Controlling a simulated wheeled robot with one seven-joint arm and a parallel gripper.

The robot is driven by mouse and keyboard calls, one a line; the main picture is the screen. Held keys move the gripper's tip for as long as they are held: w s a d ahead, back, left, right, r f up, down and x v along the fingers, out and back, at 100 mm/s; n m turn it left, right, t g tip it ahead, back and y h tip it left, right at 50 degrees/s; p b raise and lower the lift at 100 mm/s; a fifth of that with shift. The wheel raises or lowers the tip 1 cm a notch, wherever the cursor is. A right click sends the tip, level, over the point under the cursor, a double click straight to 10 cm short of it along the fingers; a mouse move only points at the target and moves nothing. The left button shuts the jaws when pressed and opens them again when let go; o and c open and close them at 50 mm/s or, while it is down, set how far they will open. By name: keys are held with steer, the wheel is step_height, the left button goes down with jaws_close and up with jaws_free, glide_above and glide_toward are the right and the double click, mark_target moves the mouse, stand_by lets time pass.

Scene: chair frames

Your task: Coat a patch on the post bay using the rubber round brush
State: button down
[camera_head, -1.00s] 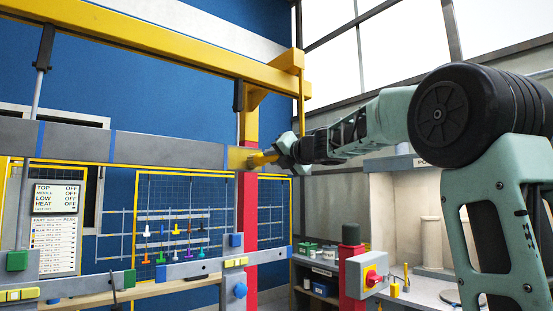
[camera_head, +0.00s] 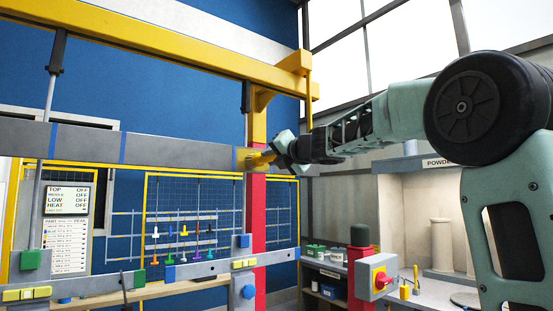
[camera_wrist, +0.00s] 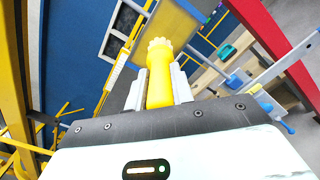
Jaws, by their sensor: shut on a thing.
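The yellow round brush (camera_wrist: 158,80) is clamped between the fingers of my gripper (camera_wrist: 158,90), its scalloped head pointing away from me. In the head view my gripper (camera_head: 272,156) holds the brush (camera_head: 257,160) at the right end of a long grey bar (camera_head: 180,150). Blue bands (camera_head: 122,147) divide the bar. Its end section by the red and yellow post (camera_head: 258,200) shows a yellow patch (camera_head: 241,157), which also shows in the wrist view (camera_wrist: 172,26) behind the brush head. I cannot tell whether the head touches it.
A yellow overhead beam (camera_head: 170,55) runs above the bar. Below is a lower grey rail (camera_head: 200,268) with coloured blocks. Several coloured hooks hang on a blue mesh panel (camera_head: 195,215).

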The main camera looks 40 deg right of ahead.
steer(key=shift+a, duration=0.55)
steer(key=shift+r, duration=0.1)
steer(key=shift+r+p, duration=0.4)
steer(key=shift+p, duration=0.05)
steer(key=shift+d, duration=0.25)
steer(key=shift+d, duration=1.2)
steer(key=shift+d, duration=0.1)
steer(key=shift+w+d+f+p, duration=0.1)
steer(key=shift+d+p, duration=0.2)
steer(key=shift+d, duration=0.9)
